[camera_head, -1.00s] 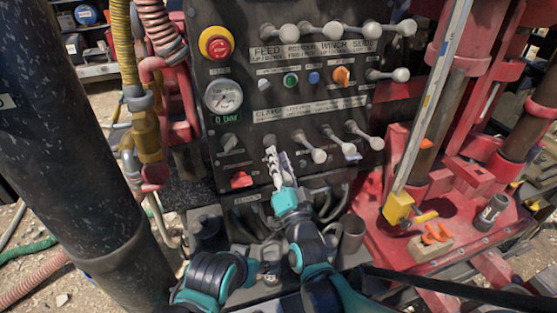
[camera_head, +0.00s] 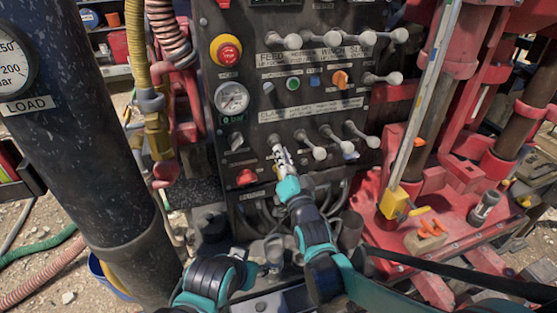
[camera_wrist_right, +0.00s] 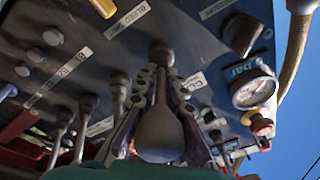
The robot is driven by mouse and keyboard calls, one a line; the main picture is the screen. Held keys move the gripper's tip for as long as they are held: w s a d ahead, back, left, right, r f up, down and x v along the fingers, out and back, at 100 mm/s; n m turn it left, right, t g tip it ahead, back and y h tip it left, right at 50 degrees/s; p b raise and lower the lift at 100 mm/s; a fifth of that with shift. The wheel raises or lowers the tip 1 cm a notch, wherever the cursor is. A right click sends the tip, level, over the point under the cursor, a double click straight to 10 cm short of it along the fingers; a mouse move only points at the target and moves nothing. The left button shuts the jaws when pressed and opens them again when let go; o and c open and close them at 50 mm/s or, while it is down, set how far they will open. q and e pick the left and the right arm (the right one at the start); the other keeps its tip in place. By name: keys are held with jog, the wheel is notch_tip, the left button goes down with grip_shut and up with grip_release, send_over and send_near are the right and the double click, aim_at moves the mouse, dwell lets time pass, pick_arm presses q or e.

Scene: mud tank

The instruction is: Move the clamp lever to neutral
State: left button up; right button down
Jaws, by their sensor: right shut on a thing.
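The clamp lever is the leftmost of the lower row on the dark control panel (camera_head: 255,200), under the CLAMP label. In the right wrist view the lever's grey rounded knob (camera_wrist_right: 160,133) fills the space between the fingers, with its stem running up to the panel. My right gripper (camera_head: 281,158) is shut on this lever; it also shows in the right wrist view (camera_wrist_right: 160,110). In the head view the fingers hide most of the lever, so its exact tilt is hard to tell. My left gripper is not in view.
Several similar levers stand close by, the nearest with its knob (camera_head: 318,153) just right of my gripper. A red switch (camera_head: 246,177) sits to the left. A pressure gauge (camera_head: 231,97) and a red emergency button (camera_head: 227,52) are higher up. Hoses hang below.

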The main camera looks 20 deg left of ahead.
jog(key=shift+r+g+h+p, duration=0.7)
jog(key=shift+r+g+p, duration=0.45)
jog(key=shift+p, duration=1.3)
jog(key=shift+r+g+p, duration=0.1)
jog(key=shift+g+p, duration=0.15)
jog(key=shift+p, duration=0.15)
jog(key=shift+w, duration=0.1)
jog(key=shift+f, duration=0.2)
jog(key=c, duration=1.6)
grip_release()
jog(key=v, duration=1.2)
jog(key=shift+a+r, duration=0.1)
jog(key=shift+r, duration=0.1)
